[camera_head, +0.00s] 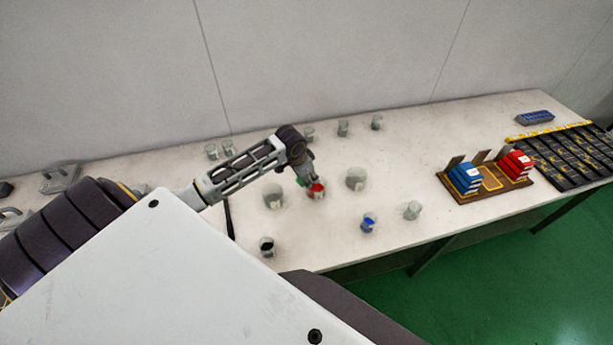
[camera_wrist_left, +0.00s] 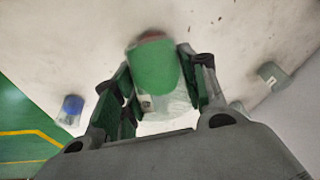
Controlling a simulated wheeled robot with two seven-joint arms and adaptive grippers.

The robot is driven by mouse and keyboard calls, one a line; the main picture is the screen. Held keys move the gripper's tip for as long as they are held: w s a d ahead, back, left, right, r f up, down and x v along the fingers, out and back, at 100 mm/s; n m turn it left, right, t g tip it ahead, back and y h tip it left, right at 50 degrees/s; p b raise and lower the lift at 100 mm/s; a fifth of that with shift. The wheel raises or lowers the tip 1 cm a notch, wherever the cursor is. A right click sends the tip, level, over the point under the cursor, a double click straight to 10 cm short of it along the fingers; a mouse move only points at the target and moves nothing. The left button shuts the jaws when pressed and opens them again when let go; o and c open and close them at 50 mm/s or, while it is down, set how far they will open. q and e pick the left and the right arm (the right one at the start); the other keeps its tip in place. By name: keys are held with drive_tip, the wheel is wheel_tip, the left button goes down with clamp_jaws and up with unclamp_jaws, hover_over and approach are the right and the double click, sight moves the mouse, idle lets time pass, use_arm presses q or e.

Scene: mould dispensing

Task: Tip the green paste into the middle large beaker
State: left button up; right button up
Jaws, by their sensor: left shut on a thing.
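The middle large beaker (camera_head: 317,192) shows red contents in the head view, between two clear large beakers (camera_head: 273,199) (camera_head: 356,180). My left gripper (camera_head: 306,180) is right above it at its back left edge. In the left wrist view my left gripper (camera_wrist_left: 160,92) is shut on a small beaker of green paste (camera_wrist_left: 155,68). A red rim (camera_wrist_left: 152,36) shows just behind the green. The held beaker looks tilted; I cannot tell whether any paste has left it. My right gripper is not in view.
Small beakers with blue (camera_head: 368,224) and black (camera_head: 267,248) contents and a clear one (camera_head: 412,210) stand near the front. Several clear beakers (camera_head: 343,129) line the back. A wooden stand (camera_head: 487,191) with blue and red boxes and a black rack (camera_head: 570,160) are at right.

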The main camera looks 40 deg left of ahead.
use_arm(q)
drive_tip(key=shift+w+g+y, duration=0.2)
drive_tip(key=shift+g+y, duration=0.1)
drive_tip(key=shift+g, duration=0.4)
drive_tip(key=shift+w+d+f+g, duration=0.1)
drive_tip(key=shift+f+g, duration=0.05)
drive_tip(key=shift+g, duration=0.25)
drive_tip(key=shift+y, duration=0.3)
drive_tip(key=shift+w+d+f+g+y, duration=0.15)
drive_tip(key=shift+g+y, duration=0.1)
drive_tip(key=shift+g, duration=0.3)
drive_tip(key=shift+w+a+f+g+y, duration=0.1)
drive_tip(key=shift+f+g+y, duration=0.1)
drive_tip(key=shift+g, duration=0.4)
drive_tip(key=shift+w+d+f+g+y, duration=0.1)
drive_tip(key=shift+g+y, duration=0.15)
drive_tip(key=shift+g, duration=0.3)
drive_tip(key=shift+w+d+r+g+y, duration=0.1)
drive_tip(key=shift+w+r+g+y, duration=0.15)
drive_tip(key=shift+g, duration=0.4)
drive_tip(key=shift+w+d+r+g+y, duration=0.1)
drive_tip(key=shift+g+y, duration=0.25)
drive_tip(key=shift+g, duration=0.3)
drive_tip(key=shift+a+r+g, duration=0.1)
drive_tip(key=shift+g, duration=0.2)
drive_tip(key=shift+g, duration=0.3)
drive_tip(key=shift+w+y, duration=0.1)
drive_tip(key=shift+y, duration=0.2)
idle(2.7)
